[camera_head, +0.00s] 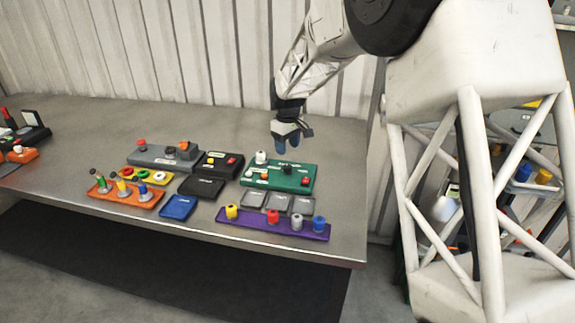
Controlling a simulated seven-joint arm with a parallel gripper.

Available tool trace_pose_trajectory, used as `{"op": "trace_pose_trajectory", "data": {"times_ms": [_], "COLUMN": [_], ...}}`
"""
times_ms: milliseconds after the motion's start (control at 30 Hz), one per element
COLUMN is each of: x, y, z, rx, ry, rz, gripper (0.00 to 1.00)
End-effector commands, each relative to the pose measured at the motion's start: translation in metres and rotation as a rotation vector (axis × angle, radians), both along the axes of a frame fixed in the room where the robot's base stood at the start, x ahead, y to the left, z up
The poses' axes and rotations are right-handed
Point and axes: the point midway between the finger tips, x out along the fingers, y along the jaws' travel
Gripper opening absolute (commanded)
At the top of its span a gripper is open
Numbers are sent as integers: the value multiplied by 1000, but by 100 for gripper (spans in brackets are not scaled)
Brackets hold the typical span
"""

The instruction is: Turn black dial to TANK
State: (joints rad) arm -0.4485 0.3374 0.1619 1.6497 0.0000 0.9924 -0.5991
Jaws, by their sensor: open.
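A green panel (262,180) lies on the metal bench, with a black dial (289,169) near its middle. The dial's pointing direction and the small white labels are too small to read. My gripper (289,146) hangs over the back edge of the green panel, fingers down, just above and behind the black dial. It is open and empty. I cannot tell whether a fingertip touches anything, but it looks apart from the dial. A second dark knob (170,151) sits on the grey panel (146,157) to the left.
The green panel also carries a white knob (261,157) and a red button (304,181). A black box (208,172) stands left of it. Grey tiles (277,202) and a purple tray (250,222) with coloured pegs lie in front. The bench behind is clear up to the corrugated wall (190,50).

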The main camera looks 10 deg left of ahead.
Motion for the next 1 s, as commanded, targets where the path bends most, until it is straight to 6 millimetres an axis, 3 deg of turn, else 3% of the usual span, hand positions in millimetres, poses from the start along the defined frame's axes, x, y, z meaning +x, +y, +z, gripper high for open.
{"op": "trace_pose_trajectory", "data": {"times_ms": [267, 700, 1000], "x": [0, 0, 0], "y": [0, 0, 0], "z": [-14, -63, -77], "rx": [0, 0, 0], "ry": [1, 1, 0], "rz": [0, -1, -1], "gripper": [56, 56, 56]}}
